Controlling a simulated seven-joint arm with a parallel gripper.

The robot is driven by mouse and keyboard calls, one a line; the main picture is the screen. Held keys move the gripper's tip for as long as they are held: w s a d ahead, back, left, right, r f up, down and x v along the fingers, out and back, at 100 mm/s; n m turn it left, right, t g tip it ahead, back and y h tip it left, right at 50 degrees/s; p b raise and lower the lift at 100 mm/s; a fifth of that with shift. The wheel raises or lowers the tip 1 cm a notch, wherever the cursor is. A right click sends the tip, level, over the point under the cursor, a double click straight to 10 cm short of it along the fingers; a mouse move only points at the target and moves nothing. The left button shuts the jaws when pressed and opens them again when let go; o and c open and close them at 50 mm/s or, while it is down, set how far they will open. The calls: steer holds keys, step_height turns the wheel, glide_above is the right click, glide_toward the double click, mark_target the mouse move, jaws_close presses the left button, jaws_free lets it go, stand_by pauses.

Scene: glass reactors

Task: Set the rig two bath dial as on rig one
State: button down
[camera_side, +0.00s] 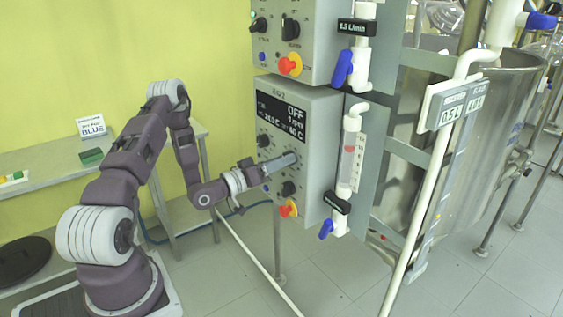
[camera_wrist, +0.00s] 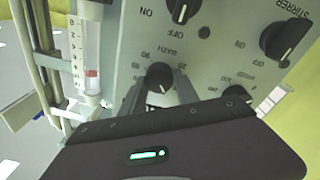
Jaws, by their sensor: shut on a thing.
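The rig two panel (camera_side: 310,108) is the lower grey box in the side view, labelled RIG 2. Its display (camera_side: 282,117) reads OFF on top, with 24.0 C and a set value that looks like 40 C. The black bath dial (camera_wrist: 159,75) shows in the wrist view, upside down, with a white mark toward the picture's bottom. My gripper (camera_side: 287,160) reaches the panel face and hides the dial in the side view. In the wrist view its two fingers (camera_wrist: 158,88) stand either side of the dial, shut on it. Rig one's bath dial cannot be made out.
Another control panel (camera_side: 318,40) sits above, its lower part in view, with a red stop button (camera_side: 290,65). Rig two has a red button (camera_side: 288,209) below the gripper and a flow tube (camera_side: 350,150) at right. Other knobs (camera_wrist: 285,39) stand close to the bath dial.

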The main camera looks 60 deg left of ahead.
steer(key=shift+m+h, duration=0.3)
steer(key=shift+m, duration=1.8)
steer(key=c, duration=0.9)
jaws_free()
steer(key=s, duration=0.7)
steer(key=shift+f, duration=0.25)
steer(key=shift+m, duration=0.3)
